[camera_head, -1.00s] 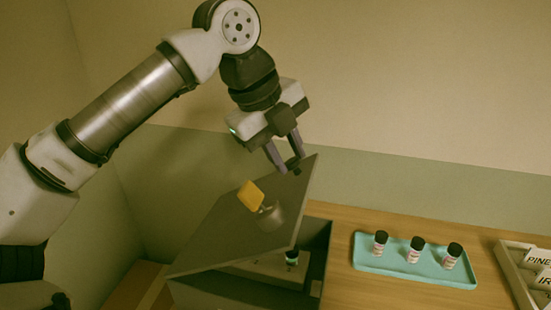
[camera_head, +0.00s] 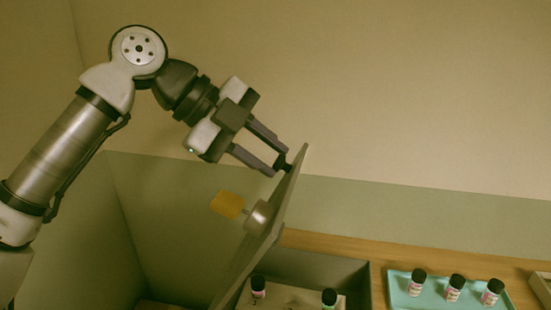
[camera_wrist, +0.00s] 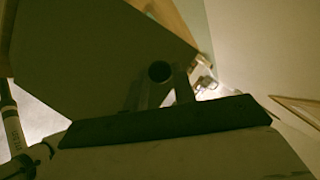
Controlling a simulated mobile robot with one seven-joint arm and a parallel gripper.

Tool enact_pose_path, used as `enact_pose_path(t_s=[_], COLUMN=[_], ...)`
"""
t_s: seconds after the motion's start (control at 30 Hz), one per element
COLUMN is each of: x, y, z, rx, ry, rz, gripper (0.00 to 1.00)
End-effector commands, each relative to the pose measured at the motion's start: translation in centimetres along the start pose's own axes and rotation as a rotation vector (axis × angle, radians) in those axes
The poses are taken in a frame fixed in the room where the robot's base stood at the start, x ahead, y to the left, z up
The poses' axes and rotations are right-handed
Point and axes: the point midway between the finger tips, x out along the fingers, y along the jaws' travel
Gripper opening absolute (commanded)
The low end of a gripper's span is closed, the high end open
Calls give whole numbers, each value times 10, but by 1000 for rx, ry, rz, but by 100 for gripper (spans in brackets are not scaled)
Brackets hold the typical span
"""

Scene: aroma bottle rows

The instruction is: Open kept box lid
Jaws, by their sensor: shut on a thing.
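The box lid (camera_head: 272,234) is a grey-green panel, tilted steeply up in the head view. A round metal piece (camera_head: 259,216) with a yellow tag (camera_head: 228,204) is on its face. My gripper (camera_head: 281,165) is at the lid's raised upper edge, shut on a small dark knob there. In the wrist view the lid (camera_wrist: 95,50) fills much of the picture and the round dark knob (camera_wrist: 159,71) sits between my fingers. The box (camera_head: 352,274) below is open to view, with dark-capped bottles (camera_head: 258,287) (camera_head: 329,298) inside on a pale insert.
A turquoise tray (camera_head: 402,297) with three dark-capped bottles (camera_head: 454,288) stands on the wooden table (camera_head: 330,246) right of the box. Part of another tray (camera_head: 543,287) shows at the right edge. A wall is behind the table.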

Motion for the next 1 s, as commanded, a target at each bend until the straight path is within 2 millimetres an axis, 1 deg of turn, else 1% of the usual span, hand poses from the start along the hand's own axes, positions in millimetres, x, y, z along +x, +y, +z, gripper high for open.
enact_pose_path(t_s=[0.2,0.5,0.8,1.0], x=[-20,-42,-55,-58], y=[4,12,18,21], z=[13,31,43,47], rx=[-33,-68,-90,-96], ry=[76,171,230,248], rz=[-76,-160,-214,-229], gripper=[0,0,0,0])
